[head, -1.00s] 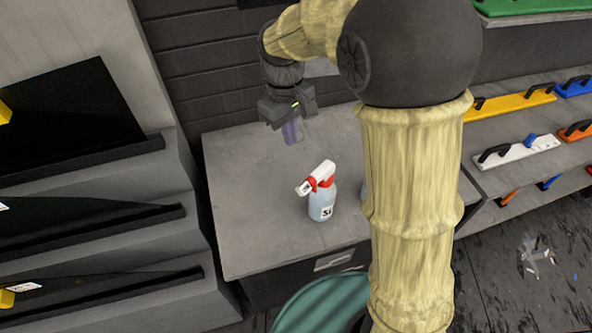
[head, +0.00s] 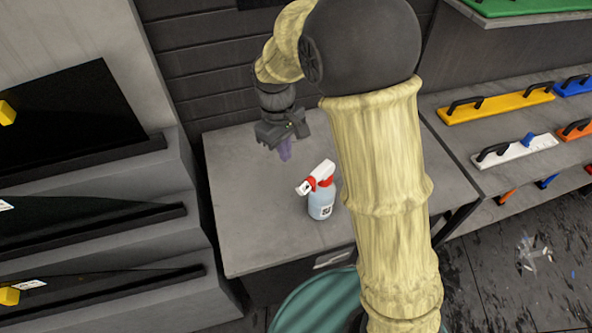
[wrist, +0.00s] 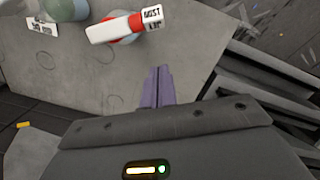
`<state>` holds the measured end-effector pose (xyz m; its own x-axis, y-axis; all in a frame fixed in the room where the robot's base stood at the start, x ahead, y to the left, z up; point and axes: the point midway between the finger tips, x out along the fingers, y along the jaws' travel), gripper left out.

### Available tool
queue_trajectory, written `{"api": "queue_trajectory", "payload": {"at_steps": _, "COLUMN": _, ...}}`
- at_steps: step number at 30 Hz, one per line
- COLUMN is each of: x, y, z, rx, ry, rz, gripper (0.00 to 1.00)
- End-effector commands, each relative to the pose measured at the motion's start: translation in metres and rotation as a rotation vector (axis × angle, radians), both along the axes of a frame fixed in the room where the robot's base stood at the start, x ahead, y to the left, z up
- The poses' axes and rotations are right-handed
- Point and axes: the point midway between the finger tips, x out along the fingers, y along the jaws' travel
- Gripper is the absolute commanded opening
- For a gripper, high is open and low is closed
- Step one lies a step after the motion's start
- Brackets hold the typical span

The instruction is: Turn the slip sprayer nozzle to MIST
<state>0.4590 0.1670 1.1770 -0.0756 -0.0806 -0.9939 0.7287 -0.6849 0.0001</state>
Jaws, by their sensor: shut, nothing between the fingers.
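The slip sprayer (head: 321,200) stands upright on the grey worktop, with a pale blue bottle, a white head and red parts. Its white head points left in the head view. In the wrist view the sprayer head (wrist: 112,28) is at the top, with a label that reads MIST on its right end. My gripper (head: 285,152) is above the worktop, up and left of the sprayer and apart from it. Its purple fingers (wrist: 157,88) are together and empty, below the sprayer in the wrist view.
The worktop (head: 250,230) is bare around the sprayer. Stepped racks with dark panels (head: 70,115) stand at left. Shelves with coloured handled tools (head: 495,103) are at right.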

Motion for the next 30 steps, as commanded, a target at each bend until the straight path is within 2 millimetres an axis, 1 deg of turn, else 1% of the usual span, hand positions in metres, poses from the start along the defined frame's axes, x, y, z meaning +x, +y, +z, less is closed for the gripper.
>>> {"api": "queue_trajectory", "payload": {"at_steps": 6, "x": -0.005, "y": -0.004, "z": -0.038, "rx": -0.003, "ry": 0.005, "rz": -0.001, "gripper": 0.0}}
{"api": "queue_trajectory", "payload": {"at_steps": 12, "x": -0.02, "y": -0.02, "z": -0.053, "rx": -0.002, "ry": 0.004, "rz": -0.003, "gripper": 0.0}}
{"api": "queue_trajectory", "payload": {"at_steps": 18, "x": -0.024, "y": -0.026, "z": -0.061, "rx": 0.001, "ry": -0.001, "rz": -0.002, "gripper": 0.0}}
{"api": "queue_trajectory", "payload": {"at_steps": 30, "x": -0.024, "y": -0.027, "z": -0.061, "rx": -0.002, "ry": 0.002, "rz": -0.003, "gripper": 0.0}}
